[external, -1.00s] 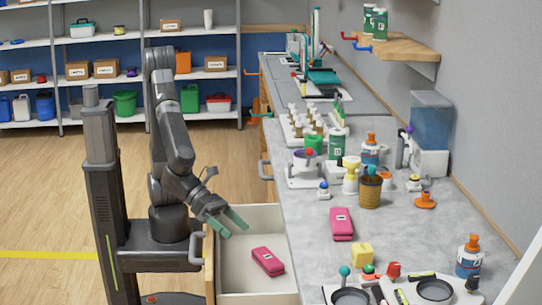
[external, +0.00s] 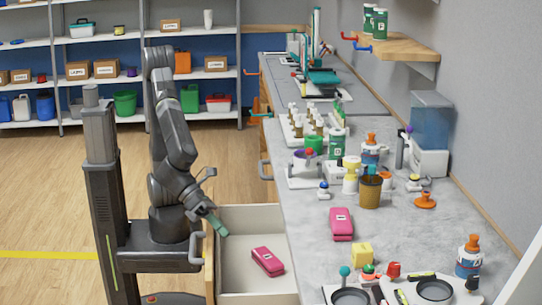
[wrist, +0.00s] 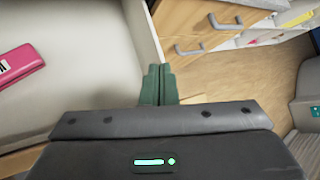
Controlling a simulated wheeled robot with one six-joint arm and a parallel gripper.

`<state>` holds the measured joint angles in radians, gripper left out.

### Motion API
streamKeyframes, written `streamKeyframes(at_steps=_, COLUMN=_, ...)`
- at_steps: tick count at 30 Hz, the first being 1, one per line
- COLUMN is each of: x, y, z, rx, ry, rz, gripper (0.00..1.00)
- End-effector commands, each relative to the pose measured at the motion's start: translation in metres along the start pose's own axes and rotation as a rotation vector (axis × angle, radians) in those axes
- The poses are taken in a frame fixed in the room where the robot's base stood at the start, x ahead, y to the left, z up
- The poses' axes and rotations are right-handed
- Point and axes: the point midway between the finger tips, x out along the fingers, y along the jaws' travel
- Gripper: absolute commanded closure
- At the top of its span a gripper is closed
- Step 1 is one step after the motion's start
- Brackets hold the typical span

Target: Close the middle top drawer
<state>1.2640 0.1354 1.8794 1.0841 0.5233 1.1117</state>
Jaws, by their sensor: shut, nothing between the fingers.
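The pulled-out drawer (external: 235,275) has a white inside and a wooden front, and it juts left from the counter in the external view. A pink stapler-like thing (external: 268,261) lies in it. The drawer's grey handle (external: 195,248) is on its front. My gripper (external: 222,230) has its green fingers together and empty, over the drawer's back-left corner near the front panel. In the wrist view the closed fingers (wrist: 158,84) show near the drawer's side wall, with the drawer inside (wrist: 85,75) to their left. I cannot tell whether they touch it.
The counter (external: 305,235) holds a second pink thing (external: 341,223), a yellow block (external: 361,254), bottles and pans. Other drawer fronts with handles (wrist: 222,23) show in the wrist view. The wood floor (external: 60,200) is clear on the left; shelves stand behind.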

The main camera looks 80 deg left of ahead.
Motion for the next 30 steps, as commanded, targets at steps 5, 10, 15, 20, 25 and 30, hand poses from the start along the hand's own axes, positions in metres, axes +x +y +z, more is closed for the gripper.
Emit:
streamKeyframes(at_steps=5, x=-0.018, y=-0.005, z=-0.03, rx=-0.265, ry=0.116, rz=0.012, gripper=1.0)
streamKeyframes(at_steps=10, x=-0.03, y=-0.012, z=-0.054, rx=-0.466, ry=0.202, rz=0.037, gripper=1.0)
streamKeyframes(at_steps=15, x=-0.021, y=0.005, z=-0.095, rx=-0.547, ry=0.175, rz=0.177, gripper=1.0)
streamKeyframes(at_steps=20, x=-0.017, y=0.024, z=-0.132, rx=-0.641, ry=0.092, rz=0.303, gripper=1.0)
streamKeyframes(at_steps=25, x=-0.019, y=0.045, z=-0.171, rx=-0.757, ry=-0.081, rz=0.397, gripper=1.0)
streamKeyframes(at_steps=30, x=-0.029, y=0.062, z=-0.203, rx=-0.884, ry=-0.312, rz=0.386, gripper=1.0)
